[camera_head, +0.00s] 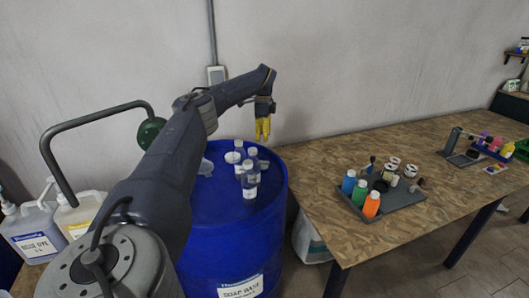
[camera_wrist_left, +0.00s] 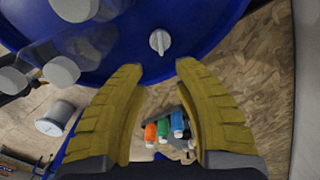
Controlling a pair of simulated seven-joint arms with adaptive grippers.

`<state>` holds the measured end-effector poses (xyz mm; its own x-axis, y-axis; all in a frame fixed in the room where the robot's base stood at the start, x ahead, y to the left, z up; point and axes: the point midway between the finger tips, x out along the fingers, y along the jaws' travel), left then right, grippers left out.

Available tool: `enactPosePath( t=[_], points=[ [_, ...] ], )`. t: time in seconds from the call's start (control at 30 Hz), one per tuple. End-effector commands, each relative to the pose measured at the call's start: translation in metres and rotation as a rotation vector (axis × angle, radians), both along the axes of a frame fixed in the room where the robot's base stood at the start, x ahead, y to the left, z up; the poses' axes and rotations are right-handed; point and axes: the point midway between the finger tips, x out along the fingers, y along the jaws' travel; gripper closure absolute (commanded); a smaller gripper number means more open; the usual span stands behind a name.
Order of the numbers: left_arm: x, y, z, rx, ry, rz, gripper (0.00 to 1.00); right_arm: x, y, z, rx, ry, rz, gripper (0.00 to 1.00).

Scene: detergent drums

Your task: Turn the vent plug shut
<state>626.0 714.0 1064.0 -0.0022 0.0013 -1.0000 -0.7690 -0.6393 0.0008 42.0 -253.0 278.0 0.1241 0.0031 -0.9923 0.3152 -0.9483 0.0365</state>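The vent plug (camera_wrist_left: 160,41) is a small pale round knob with a raised grip bar. It sits on the blue drum's top (camera_wrist_left: 200,20), near the rim, in the left wrist view. In the head view I cannot make it out. My left gripper (camera_head: 263,130) points down above the far right part of the blue drum (camera_head: 240,225). Its yellow fingers (camera_wrist_left: 152,72) are wide apart and empty, with the plug ahead of the gap, not touched. My right gripper is in neither view.
Several clear bottles with white caps (camera_head: 249,180) stand on the drum, close to the plug's left in the wrist view (camera_wrist_left: 62,72). A wooden table (camera_head: 310,180) on the right holds a tray (camera_head: 398,199) of coloured bottles. Jugs (camera_head: 33,228) stand at left.

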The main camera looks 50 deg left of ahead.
Motion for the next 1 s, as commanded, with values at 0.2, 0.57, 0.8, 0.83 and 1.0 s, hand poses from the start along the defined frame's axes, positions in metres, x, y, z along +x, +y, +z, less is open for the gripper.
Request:
enactPosePath(
  t=[0.2,0.57,0.8,0.83,1.0],
  points=[
    [0.0,0.0,-0.042,-0.001,0.002,-0.001,0.7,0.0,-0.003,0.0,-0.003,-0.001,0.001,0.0],
    [0.0,-0.001,-0.1,-0.002,0.001,-0.001,0.7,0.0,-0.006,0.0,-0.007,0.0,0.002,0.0],
    [0.001,0.0,-0.12,-0.001,-0.002,-0.002,0.7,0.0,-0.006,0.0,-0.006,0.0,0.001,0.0],
    [0.001,0.0,-0.122,-0.001,-0.002,-0.001,0.7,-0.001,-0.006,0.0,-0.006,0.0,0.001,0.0],
    [0.0,-0.001,-0.127,-0.002,-0.002,-0.001,0.7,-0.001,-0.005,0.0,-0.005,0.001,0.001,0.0]
  ],
)
